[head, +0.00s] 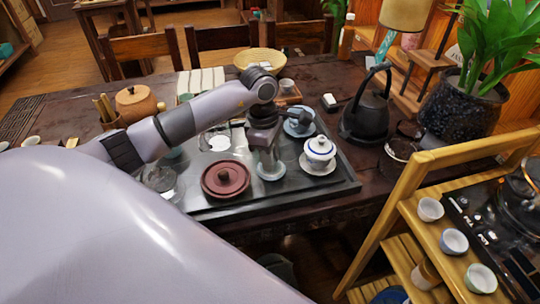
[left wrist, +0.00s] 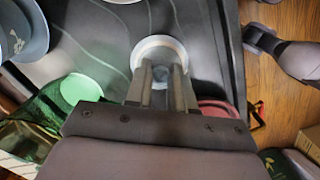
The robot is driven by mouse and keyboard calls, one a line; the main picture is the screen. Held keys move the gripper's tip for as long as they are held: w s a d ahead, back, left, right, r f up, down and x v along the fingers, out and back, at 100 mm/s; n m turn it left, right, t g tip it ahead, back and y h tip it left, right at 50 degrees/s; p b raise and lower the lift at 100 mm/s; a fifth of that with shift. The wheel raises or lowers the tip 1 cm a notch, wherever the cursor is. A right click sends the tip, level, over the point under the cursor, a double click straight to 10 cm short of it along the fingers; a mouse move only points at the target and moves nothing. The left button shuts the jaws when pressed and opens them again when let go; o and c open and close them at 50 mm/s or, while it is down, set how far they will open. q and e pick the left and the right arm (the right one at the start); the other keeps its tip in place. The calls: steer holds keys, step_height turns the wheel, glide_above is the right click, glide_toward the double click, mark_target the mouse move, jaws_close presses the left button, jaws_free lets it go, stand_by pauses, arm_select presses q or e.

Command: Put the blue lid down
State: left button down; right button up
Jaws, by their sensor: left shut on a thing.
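My left gripper (head: 268,160) reaches down over the dark tea tray (head: 325,193). It is shut on the blue lid (head: 271,174), a small pale blue-grey disc at or just above the tray surface; I cannot tell whether it touches. In the left wrist view, the fingertips (left wrist: 160,88) close around the middle of the lid, and its pale rim (left wrist: 158,42) shows beyond them. A blue-grey saucer (head: 290,130) with a cup on it lies behind and to the right of the lid, partly hidden by my gripper. My right gripper is not in view.
A black kettle (head: 368,112) stands beyond the tray's right side. The tray's front right part is clear.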

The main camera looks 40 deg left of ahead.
arm_select(q)
steer(key=c, duration=1)
jaws_free()
steer(key=shift+f, duration=0.15)
steer(key=shift+r, duration=0.45)
steer(key=r, duration=0.3)
steer(key=a+r, duration=0.1)
steer(key=r, duration=0.7)
steer(key=shift+s+a+r, duration=0.2)
